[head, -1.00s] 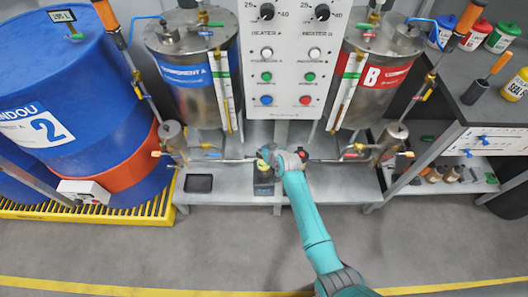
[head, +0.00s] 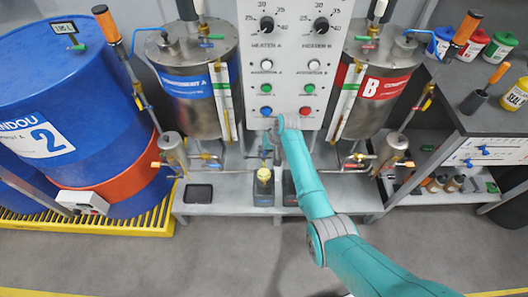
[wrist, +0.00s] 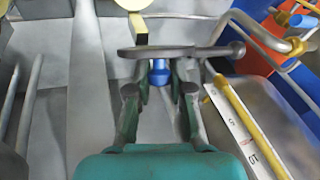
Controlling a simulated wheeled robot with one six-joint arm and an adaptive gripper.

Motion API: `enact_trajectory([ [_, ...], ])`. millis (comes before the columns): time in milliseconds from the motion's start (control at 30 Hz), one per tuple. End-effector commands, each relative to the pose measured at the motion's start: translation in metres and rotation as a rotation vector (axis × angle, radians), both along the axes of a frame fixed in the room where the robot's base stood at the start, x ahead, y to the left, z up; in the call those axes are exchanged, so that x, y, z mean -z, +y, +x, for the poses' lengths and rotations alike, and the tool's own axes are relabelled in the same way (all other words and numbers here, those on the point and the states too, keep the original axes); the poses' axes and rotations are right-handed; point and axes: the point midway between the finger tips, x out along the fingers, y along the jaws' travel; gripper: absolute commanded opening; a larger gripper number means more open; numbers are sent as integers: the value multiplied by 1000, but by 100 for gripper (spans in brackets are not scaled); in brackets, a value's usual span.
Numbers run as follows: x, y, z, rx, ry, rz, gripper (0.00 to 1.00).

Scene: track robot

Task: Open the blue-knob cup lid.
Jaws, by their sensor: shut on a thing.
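My gripper (wrist: 160,95) is shut on a blue knob (wrist: 160,72) in the wrist view, with a finger on each side of it. A flat grey piece with a long handle (wrist: 190,52) lies just beyond the fingertips; I cannot tell whether it is the cup lid. In the head view my gripper (head: 267,148) is below the heater panel, above a small container with a yellow top (head: 264,174). The knob is too small to make out there.
Tank A (head: 195,90) and tank B (head: 370,88) flank the heater panel (head: 290,70). Thin pipes and valves run below them. A black tray (head: 198,193) lies on the grey shelf (head: 235,207). A blue drum (head: 60,100) stands at the left.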

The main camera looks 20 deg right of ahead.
Motion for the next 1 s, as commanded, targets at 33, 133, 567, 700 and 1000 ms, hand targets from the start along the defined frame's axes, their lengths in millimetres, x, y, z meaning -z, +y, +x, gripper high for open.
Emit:
enact_trajectory([
  [33,0,0,0,0,4,2,0],
  [133,1,0,0,1,9,3,0],
  [567,1,0,0,1,9,3,48],
  [700,1,0,0,1,9,3,48],
  [1000,-7,-3,-1,1,8,3,48],
])
